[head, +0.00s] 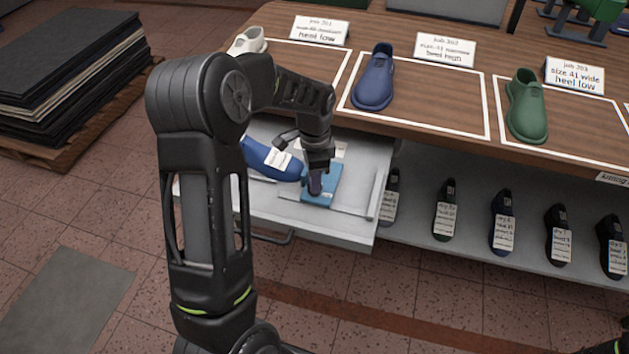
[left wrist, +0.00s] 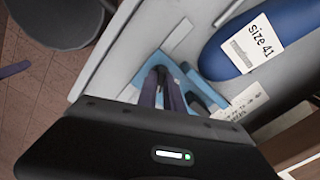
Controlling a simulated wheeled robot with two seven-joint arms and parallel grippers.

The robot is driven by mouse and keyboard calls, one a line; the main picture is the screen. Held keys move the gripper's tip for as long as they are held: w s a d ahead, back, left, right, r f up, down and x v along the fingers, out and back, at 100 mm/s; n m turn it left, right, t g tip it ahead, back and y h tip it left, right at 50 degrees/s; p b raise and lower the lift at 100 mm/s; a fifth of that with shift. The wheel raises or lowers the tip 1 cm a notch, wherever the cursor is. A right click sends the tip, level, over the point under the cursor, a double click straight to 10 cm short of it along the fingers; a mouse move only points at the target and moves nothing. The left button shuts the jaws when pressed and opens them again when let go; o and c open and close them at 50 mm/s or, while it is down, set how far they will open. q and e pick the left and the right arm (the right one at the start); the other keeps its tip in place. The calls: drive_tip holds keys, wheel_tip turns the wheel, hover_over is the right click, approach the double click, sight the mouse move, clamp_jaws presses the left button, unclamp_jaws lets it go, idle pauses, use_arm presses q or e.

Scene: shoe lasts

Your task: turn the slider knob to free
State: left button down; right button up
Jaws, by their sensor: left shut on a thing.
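The open grey drawer (head: 345,228) holds a light-blue slider piece (head: 327,190), which also shows in the left wrist view (left wrist: 204,91). My left gripper (head: 315,187) reaches down into the drawer at this piece. Its fingers (left wrist: 165,98) are closed on the slider knob, which is mostly hidden by them; I cannot read its setting. A dark-blue shoe last (head: 262,160) with a white size 41 label (left wrist: 252,43) lies beside the slider piece.
Above the drawer, a wooden bench (head: 430,93) carries white-outlined spots with a blue last (head: 374,80) and a green last (head: 527,108). Several labelled lasts stand on a shelf to the right. Stacked dark sheets (head: 65,70) lie at the left.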

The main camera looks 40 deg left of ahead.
use_arm(q)
drive_tip(key=n, duration=0.6)
drive_tip(key=shift+n, duration=0.3)
drive_tip(key=n, duration=0.5)
drive_tip(key=shift+n, duration=0.4)
drive_tip(key=c, duration=1.5)
unclamp_jaws()
drive_tip(key=shift+r, duration=0.1)
wheel_tip(320, 180, up, 8)
drive_tip(key=shift+f+b, duration=0.15)
drive_tip(key=shift+b, duration=0.25)
drive_tip(key=shift+f, duration=0.1)
